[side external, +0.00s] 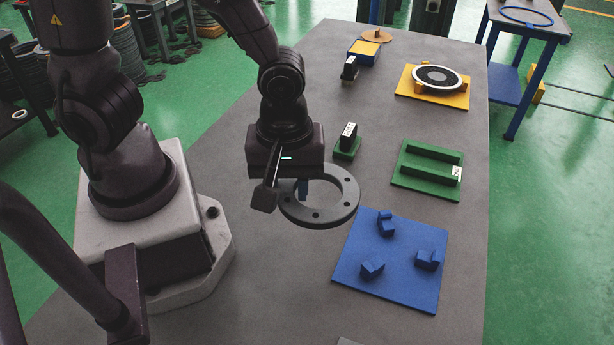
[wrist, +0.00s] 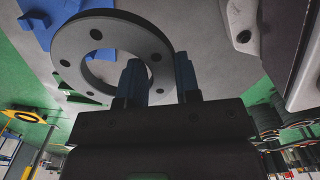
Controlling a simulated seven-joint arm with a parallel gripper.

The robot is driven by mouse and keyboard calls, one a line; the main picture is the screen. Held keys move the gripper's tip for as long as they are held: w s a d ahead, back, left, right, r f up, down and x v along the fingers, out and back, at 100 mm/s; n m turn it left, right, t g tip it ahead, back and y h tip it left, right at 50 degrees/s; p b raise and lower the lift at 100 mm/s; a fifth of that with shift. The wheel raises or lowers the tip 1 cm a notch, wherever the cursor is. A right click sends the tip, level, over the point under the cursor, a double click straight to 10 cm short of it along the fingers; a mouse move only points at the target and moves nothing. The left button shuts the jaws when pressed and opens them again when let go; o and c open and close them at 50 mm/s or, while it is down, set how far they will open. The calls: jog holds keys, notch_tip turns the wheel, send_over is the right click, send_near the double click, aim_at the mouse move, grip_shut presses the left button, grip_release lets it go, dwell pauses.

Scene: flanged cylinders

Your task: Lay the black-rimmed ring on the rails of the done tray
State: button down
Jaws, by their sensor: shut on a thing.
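My gripper (side external: 296,188) is shut on a flat dark grey ring (side external: 318,214) with several bolt holes. It grips the ring's wall at one side, one blue finger inside the opening, and holds it above the table. In the wrist view the ring (wrist: 88,27) extends from between the fingers (wrist: 160,78). Another ring (side external: 455,79), pale-faced with a dark edge and dark centre, lies on a yellow tray (side external: 415,91) at the back right. A green tray with two raised rails (side external: 430,160) lies to the right; its rails look empty. I cannot read which tray is labelled done.
A blue plate (side external: 390,285) with three blue blocks lies just right of and nearer than the held ring. Another stand (side external: 349,69) and a blue-yellow box (side external: 364,53) are farther back. Bare table lies between them.

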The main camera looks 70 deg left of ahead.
jog(key=shift+w+a+f+n, duration=0.2)
jog(key=shift+a+n, duration=0.1)
jog(key=shift+a, duration=0.2)
jog(key=w+a+n, duration=0.2)
jog(key=w+a, duration=0.2)
jog(key=w, duration=0.6)
jog(key=w+a+n, duration=0.2)
jog(key=w+a, duration=0.2)
jog(key=w, duration=0.6)
jog(key=w+f, duration=0.2)
jog(key=w, duration=0.2)
jog(key=w+f, duration=0.3)
jog(key=w, duration=0.1)
jog(key=w+f, duration=0.3)
jog(key=w, duration=0.1)
jog(key=shift+w+f, duration=0.35)
jog(key=shift+f, duration=0.15)
jog(key=shift+w+f, duration=0.1)
jog(key=shift+f, duration=1.45)
jog(key=shift+f, duration=0.15)
